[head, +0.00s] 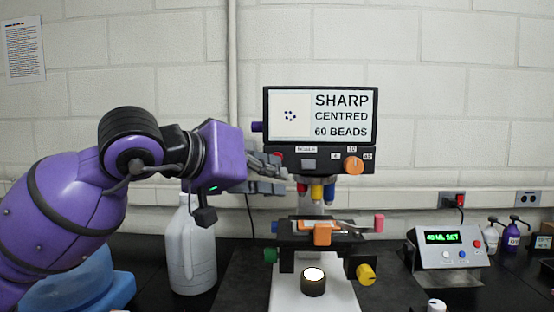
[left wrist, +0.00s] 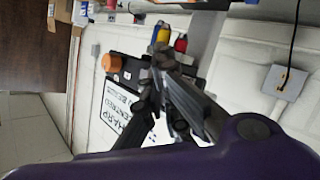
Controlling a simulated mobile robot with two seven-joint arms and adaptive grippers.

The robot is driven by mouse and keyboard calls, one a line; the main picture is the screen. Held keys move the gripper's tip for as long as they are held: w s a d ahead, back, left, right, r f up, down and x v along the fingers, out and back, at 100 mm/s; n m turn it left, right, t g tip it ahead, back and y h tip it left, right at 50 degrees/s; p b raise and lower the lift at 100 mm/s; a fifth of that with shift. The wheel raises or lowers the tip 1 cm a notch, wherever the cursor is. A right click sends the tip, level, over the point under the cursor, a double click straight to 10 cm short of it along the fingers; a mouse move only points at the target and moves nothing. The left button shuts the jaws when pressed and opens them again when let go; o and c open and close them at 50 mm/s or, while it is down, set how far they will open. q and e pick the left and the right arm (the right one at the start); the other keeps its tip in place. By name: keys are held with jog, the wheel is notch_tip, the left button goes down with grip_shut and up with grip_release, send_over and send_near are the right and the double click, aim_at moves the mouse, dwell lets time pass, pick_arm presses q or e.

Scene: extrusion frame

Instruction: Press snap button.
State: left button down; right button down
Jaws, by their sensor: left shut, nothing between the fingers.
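The microscope has a screen (head: 320,116) reading "SHARP CENTRED 60 BEADS" beside a cluster of dark dots. No other feature there is clearly marked as the snap button. My right gripper is not in view.
An orange knob (head: 353,165) sits at the panel's right. Colored objectives (head: 316,192) hang above the stage (head: 293,238). A white jug (head: 190,250) stands below my left arm. A control box (head: 447,245) with a green display and two bottles stand right.

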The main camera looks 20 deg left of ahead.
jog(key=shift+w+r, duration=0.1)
pick_arm(q)
jog(key=shift+w, duration=0.2)
jog(key=shift+w+a, duration=0.1)
jog(key=shift+w, duration=0.15)
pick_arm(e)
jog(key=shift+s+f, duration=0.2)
pick_arm(q)
jog(key=shift+s, duration=0.2)
dwell(0.5)
jog(key=shift+s+d, duration=0.25)
jog(key=shift+s, duration=0.4)
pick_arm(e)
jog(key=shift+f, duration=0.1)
pick_arm(q)
jog(key=shift+s+d+b, duration=0.2)
jog(key=shift+s+d, duration=0.05)
jog(key=shift+s, duration=0.55)
jog(key=shift+s+d+b, duration=0.15)
jog(key=shift+s+d, duration=0.05)
jog(key=shift+s, duration=0.6)
jog(key=shift+s+d+b, duration=0.2)
jog(key=shift+s+d, duration=0.05)
jog(key=shift+s, duration=0.55)
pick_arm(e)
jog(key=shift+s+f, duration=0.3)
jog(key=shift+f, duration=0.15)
